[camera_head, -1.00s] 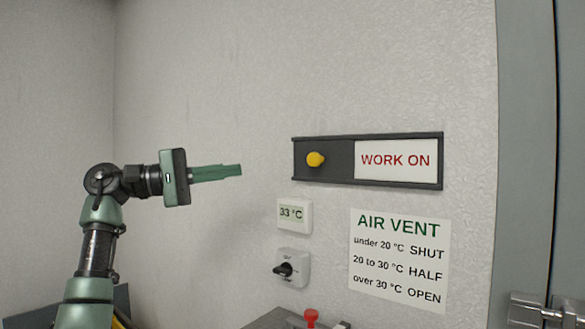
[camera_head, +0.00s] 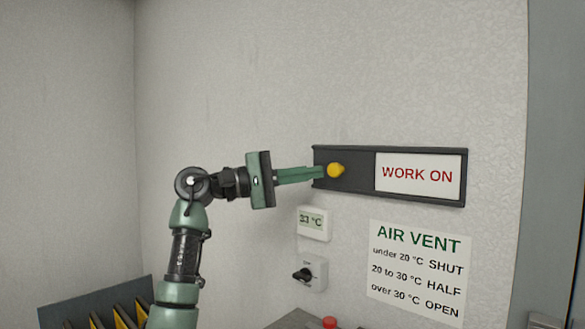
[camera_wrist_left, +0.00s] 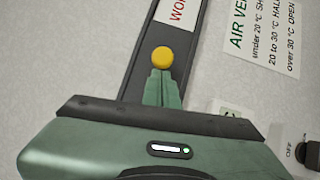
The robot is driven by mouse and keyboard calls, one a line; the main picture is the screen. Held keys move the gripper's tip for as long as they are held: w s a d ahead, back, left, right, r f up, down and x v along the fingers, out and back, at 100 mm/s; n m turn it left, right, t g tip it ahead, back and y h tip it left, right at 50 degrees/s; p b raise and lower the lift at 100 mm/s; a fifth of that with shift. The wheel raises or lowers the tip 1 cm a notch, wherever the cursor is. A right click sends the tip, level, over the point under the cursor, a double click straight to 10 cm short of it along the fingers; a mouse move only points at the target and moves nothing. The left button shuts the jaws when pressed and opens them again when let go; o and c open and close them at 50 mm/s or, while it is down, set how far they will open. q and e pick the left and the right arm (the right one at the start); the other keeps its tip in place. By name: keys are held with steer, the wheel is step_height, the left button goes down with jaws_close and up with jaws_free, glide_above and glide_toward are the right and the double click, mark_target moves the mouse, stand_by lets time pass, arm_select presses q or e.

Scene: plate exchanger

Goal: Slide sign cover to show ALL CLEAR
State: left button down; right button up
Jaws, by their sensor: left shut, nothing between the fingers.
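The dark sign frame (camera_head: 420,200) is on the wall, with a white WORK ON panel (camera_head: 418,174) showing in its right part. The dark sliding cover (camera_head: 357,180) fills the left part and bears a yellow knob (camera_head: 336,170). My left gripper (camera_head: 322,172) is shut and empty, its fingertips just left of the knob. In the left wrist view, the shut fingertips (camera_wrist_left: 161,72) lie right beside the yellow knob (camera_wrist_left: 162,57), pointing at it. I cannot tell whether they touch. My right gripper is not in view.
Below the sign are a 33 °C display (camera_head: 313,222), a black rotary switch (camera_head: 304,274) and an AIR VENT notice (camera_head: 417,270). A red knob (camera_head: 329,322) shows at the bottom edge. The wall around the sign is otherwise bare.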

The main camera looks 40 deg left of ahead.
arm_select(q)
steer(key=shift+d, duration=0.3)
steer(key=shift+d+f, duration=0.1)
steer(key=shift+d, duration=0.25)
steer(key=d+b, duration=0.1)
steer(key=d, duration=0.4)
steer(key=s+d, duration=0.1)
steer(key=d, duration=0.4)
steer(key=d+b, duration=0.1)
steer(key=d, duration=0.4)
steer(key=shift+s+b, duration=0.2)
steer(key=shift+b, duration=0.15)
